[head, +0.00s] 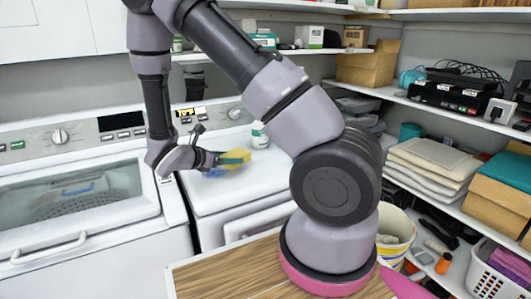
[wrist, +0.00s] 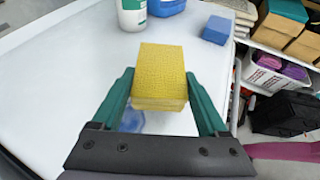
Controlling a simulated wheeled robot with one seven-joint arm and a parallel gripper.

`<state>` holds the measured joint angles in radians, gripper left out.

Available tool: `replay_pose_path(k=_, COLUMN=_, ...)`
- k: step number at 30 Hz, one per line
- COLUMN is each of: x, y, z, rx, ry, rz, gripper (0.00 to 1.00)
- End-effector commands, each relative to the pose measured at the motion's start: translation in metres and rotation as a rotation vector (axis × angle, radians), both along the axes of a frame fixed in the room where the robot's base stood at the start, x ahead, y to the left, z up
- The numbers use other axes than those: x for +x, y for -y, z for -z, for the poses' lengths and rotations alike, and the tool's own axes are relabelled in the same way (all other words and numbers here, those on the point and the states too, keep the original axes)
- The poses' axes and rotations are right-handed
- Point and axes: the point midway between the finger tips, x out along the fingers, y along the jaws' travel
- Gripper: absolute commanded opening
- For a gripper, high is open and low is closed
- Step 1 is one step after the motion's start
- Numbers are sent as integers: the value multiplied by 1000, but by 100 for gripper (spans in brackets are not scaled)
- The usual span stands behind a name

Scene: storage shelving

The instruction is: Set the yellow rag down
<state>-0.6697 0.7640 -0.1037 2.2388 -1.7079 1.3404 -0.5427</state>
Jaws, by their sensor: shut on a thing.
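The yellow rag (wrist: 161,70) looks like a thick rectangular block with a textured top. My gripper (wrist: 160,88) is shut on it, with one green finger against each side. In the head view the yellow rag (head: 238,156) shows at the tip of my gripper (head: 226,158), over the white top of the right-hand machine (head: 262,182). I cannot tell whether the rag touches that surface. Its underside is hidden.
A white bottle with a green label (wrist: 131,14), a blue container (wrist: 168,6) and a blue block (wrist: 217,30) stand beyond the rag. A bluish, see-through item (wrist: 131,121) lies near my left finger. The white top at left is clear. Loaded shelves (head: 440,107) stand at right.

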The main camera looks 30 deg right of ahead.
Motion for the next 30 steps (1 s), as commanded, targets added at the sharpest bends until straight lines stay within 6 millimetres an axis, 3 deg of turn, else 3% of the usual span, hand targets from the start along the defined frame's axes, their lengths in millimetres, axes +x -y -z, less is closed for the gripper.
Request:
replay_pose_path(k=5, x=9, y=25, z=1, rx=-2, ry=0, rz=6, gripper=23)
replay_pose_path(k=18, x=57, y=129, z=1, rx=0, ry=2, rz=5, gripper=23)
replay_pose_path(k=30, x=73, y=166, z=1, rx=-2, ry=1, rz=3, gripper=23)
